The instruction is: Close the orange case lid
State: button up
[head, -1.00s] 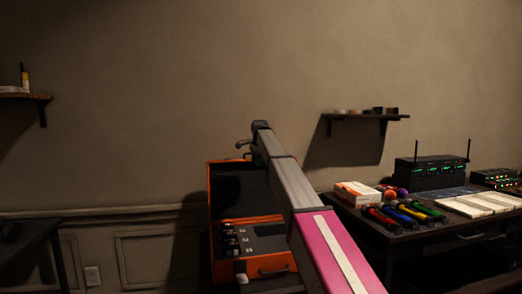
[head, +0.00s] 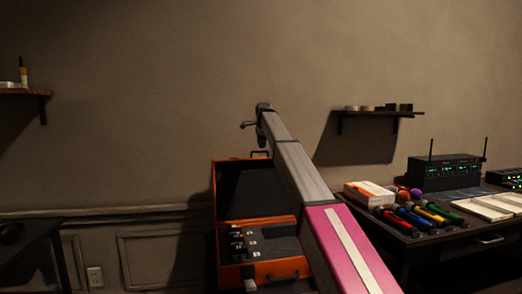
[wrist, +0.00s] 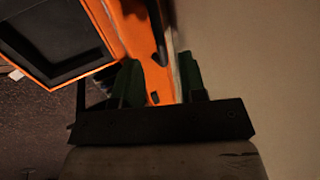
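The orange case (head: 275,270) stands open against the wall in the head view, with dark gear inside its base. Its lid (head: 245,188) is upright at the back, dark inside with an orange rim. My gripper (head: 248,126) is above the lid's top edge at the end of my arm, which hides the lid's right side. In the wrist view, the two dark green fingers of my gripper (wrist: 160,82) are apart. The orange edge of the lid (wrist: 130,25) runs up to and between them; a strip of wall shows beside the right finger. I cannot tell whether they touch it.
A dark desk (head: 450,233) at right holds colored microphones (head: 420,217), a white and orange box (head: 369,192) and a black receiver (head: 445,172) with antennas. A wall shelf (head: 378,113) is right of my arm. Another table (head: 30,235) is at left.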

jog(key=shift+x, duration=1.9)
grip_shut()
jog(key=shift+s, duration=0.15)
